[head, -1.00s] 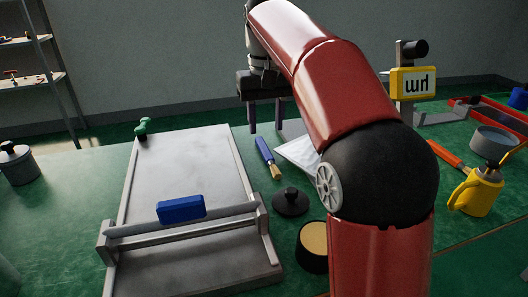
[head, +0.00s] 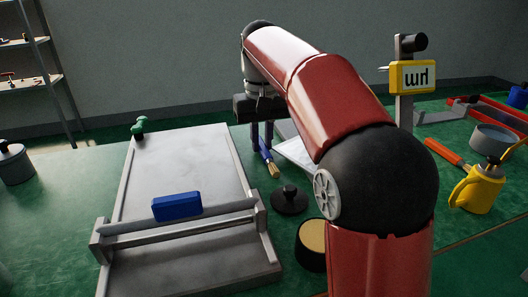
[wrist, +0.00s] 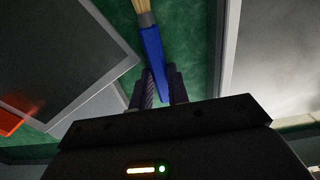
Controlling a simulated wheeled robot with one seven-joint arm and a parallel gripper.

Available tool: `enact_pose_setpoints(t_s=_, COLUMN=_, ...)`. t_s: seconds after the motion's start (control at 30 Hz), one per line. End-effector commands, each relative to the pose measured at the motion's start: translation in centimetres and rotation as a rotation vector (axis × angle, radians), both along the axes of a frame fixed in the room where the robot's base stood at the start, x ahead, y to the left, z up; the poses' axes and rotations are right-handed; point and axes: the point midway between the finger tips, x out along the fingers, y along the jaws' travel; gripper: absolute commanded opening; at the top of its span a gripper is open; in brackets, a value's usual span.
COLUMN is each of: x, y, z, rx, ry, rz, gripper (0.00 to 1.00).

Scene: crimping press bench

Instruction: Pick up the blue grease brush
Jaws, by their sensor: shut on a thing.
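The blue grease brush (head: 266,153) has a blue handle and a pale bristle end that points toward the front in the head view. In the wrist view the brush (wrist: 152,45) runs up from between the fingers, with its bristles at the top edge. My gripper (head: 262,142) is down at the handle, beside the right edge of the grey plate. In the wrist view my gripper (wrist: 159,80) has its two dark fingers on either side of the handle, shut on it. The tip of the handle shows between the fingers. I cannot tell whether the brush touches the bench.
The grey plate (head: 190,160) with a crossbar and a blue block (head: 177,206) lies left. A dark knobbed lid (head: 289,199) and a round tin (head: 313,243) stand in front. A white sheet (head: 298,152) lies right of the brush. A yellow can (head: 478,190) stands far right.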

Motion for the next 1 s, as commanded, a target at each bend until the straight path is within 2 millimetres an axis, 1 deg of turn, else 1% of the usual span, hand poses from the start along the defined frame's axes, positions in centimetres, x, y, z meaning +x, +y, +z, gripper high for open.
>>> enact_pose_setpoints(t_s=0.23, x=0.0, y=0.0, z=0.0, rx=0.000, ry=0.000, rz=0.000, gripper=0.00)
enact_pose_setpoints(t_s=0.33, x=0.0, y=0.0, z=0.6, rx=0.000, ry=-0.002, rz=0.000, gripper=0.00)
enact_pose_setpoints(t_s=0.47, x=0.1, y=0.0, z=2.7, rx=0.001, ry=-0.003, rz=0.000, gripper=0.00)
enact_pose_setpoints(t_s=0.6, x=0.1, y=0.0, z=5.7, rx=0.001, ry=-0.003, rz=-0.001, gripper=0.00)
enact_pose_setpoints(t_s=0.7, x=0.1, y=0.0, z=7.7, rx=0.001, ry=-0.003, rz=-0.001, gripper=0.00)
enact_pose_setpoints(t_s=0.83, x=0.1, y=0.0, z=9.3, rx=0.000, ry=-0.001, rz=-0.001, gripper=0.00)
enact_pose_setpoints(t_s=1.0, x=0.1, y=0.0, z=10.1, rx=0.000, ry=0.000, rz=0.000, gripper=0.00)
